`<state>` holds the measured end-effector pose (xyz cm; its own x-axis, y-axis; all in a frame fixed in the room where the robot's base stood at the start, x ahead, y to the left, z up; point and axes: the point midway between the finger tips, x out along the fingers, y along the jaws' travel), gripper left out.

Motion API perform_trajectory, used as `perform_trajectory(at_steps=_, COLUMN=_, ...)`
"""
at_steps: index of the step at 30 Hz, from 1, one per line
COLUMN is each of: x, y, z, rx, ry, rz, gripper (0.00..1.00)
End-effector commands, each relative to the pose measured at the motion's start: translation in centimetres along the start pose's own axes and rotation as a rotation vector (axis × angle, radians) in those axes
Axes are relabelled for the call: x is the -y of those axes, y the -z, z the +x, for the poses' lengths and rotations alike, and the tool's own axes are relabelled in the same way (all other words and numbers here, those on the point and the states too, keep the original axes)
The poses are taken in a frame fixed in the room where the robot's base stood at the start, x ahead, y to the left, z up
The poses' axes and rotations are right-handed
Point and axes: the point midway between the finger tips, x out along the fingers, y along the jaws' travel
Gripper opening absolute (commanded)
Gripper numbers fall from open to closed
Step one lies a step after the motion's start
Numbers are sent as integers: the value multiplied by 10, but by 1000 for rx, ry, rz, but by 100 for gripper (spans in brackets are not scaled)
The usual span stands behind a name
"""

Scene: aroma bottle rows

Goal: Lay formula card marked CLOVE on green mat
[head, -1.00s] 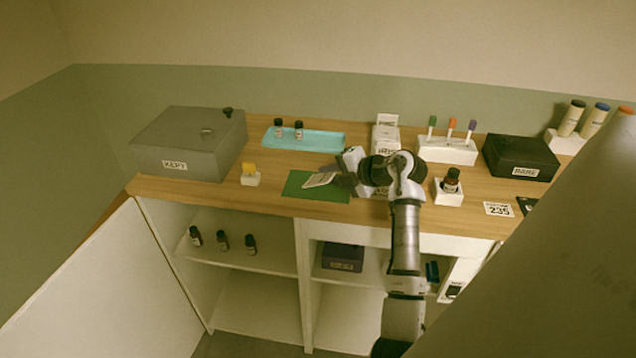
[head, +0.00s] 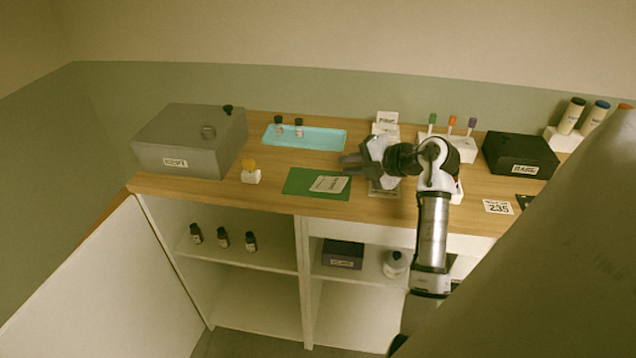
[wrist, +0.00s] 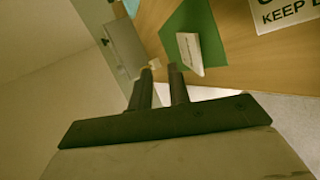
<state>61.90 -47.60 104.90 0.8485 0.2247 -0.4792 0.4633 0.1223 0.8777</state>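The green mat (head: 300,182) lies near the front edge of the wooden counter and also shows in the wrist view (wrist: 203,20). A pale card (head: 328,184) lies flat on the right part of the mat; its print is too small to read. The card also shows in the wrist view (wrist: 190,53). My gripper (head: 346,162) is above the counter, just right of and behind the card, clear of it. In the wrist view its two fingers (wrist: 160,70) are apart with nothing between them.
A sign reading KEEP (wrist: 285,12) lies right of the mat, partly under my gripper in the head view. A turquoise tray (head: 325,139) with two bottles is behind the mat. A grey box (head: 180,160) and a small yellow-topped holder (head: 250,177) stand left.

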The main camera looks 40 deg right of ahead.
Motion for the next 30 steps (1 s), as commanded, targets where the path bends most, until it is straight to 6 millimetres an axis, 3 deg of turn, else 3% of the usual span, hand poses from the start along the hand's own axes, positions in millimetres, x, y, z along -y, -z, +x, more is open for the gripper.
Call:
perform_trajectory(at_steps=3, x=-17, y=-1, z=-20, rx=4, ry=1, rz=-3, gripper=18)
perform_trajectory(at_steps=9, x=-35, y=0, z=-40, rx=2, ry=1, rz=-1, gripper=18)
perform_trajectory(at_steps=21, x=-37, y=0, z=-42, rx=0, ry=1, rz=0, gripper=18)
perform_trajectory(at_steps=26, x=-70, y=31, z=-2, rx=-80, ry=-78, rz=-83, gripper=18)
perform_trajectory(at_steps=30, x=-126, y=94, z=54, rx=-221, ry=-231, rz=-210, gripper=18)
